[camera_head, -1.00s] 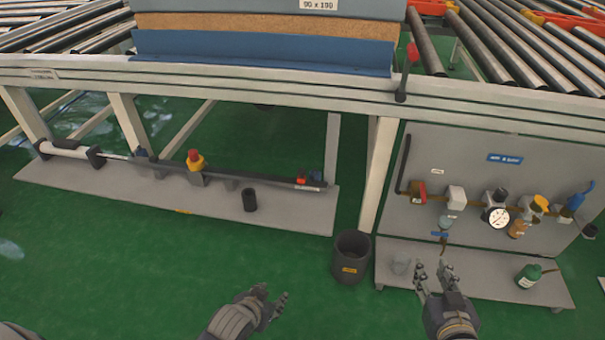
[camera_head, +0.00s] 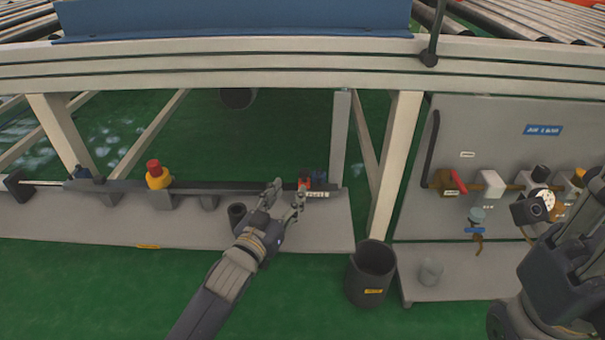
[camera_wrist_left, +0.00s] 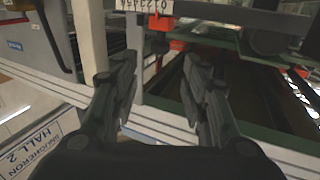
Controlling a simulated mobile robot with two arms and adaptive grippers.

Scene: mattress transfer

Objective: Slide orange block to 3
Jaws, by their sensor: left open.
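The small orange-red block (camera_head: 304,179) sits at the right end of the dark rail (camera_head: 240,188), beside a small blue part (camera_head: 319,179). A pale scale label (camera_head: 316,194) is just below it. My left gripper (camera_head: 287,192) is open and empty, just left of the block, with a visible gap. In the left wrist view my left gripper's fingers (camera_wrist_left: 162,98) are apart. The numbered scale (camera_wrist_left: 146,6) and an orange part (camera_wrist_left: 158,21) show beyond them at the top; the pointer's exact reading is unclear. My right arm is at the right edge, its fingers not clear.
A yellow and red button (camera_head: 157,175) stands on the rail to the left. A dark bin (camera_head: 371,274) stands on the floor, and a valve panel (camera_head: 480,140) is to the right.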

